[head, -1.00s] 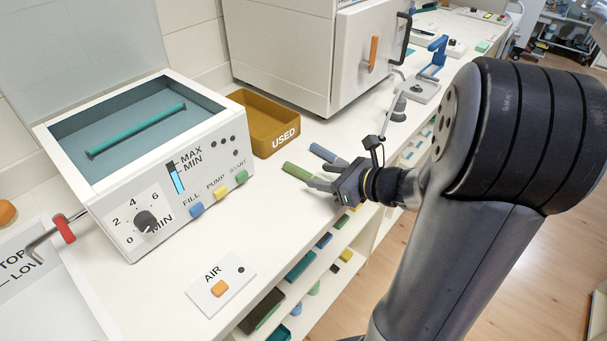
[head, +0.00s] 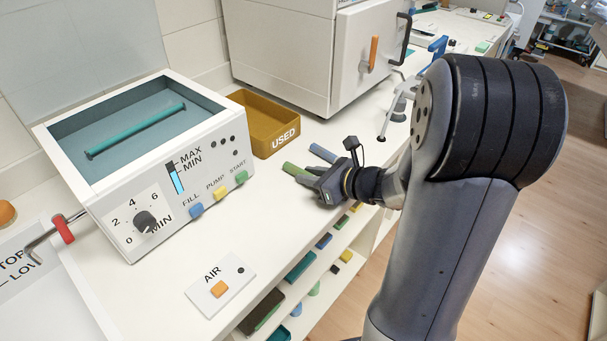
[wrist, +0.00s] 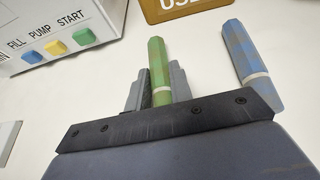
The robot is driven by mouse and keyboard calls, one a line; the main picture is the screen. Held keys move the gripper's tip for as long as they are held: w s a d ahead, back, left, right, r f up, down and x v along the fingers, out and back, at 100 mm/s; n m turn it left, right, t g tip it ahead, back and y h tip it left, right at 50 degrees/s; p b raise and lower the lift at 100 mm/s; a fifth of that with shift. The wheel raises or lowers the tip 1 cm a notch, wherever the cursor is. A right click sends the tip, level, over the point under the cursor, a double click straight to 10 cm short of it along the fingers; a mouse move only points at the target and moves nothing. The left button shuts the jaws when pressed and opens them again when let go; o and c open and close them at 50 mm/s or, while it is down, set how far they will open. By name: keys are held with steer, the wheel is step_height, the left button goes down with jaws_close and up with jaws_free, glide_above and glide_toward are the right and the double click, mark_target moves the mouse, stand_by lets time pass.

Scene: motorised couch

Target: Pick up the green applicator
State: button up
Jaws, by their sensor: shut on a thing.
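The green applicator (wrist: 158,66) lies between the two fingers of my gripper (wrist: 160,82) in the wrist view, its far end sticking out past the fingertips. The fingers are closed on its sides, near a pale band. In the head view, the green applicator (head: 291,168) shows only its far end beyond my gripper (head: 309,177), low over the white counter. I cannot tell whether it is touching the counter. Its near part is hidden by the gripper body.
A blue applicator (wrist: 252,66) lies just right of the gripper; it also shows in the head view (head: 323,153). A brown USED bin (head: 262,122) stands behind. A white machine with a basin (head: 150,165) is at left. The counter's front edge and shelves are below.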

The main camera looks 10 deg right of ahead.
jaws_close()
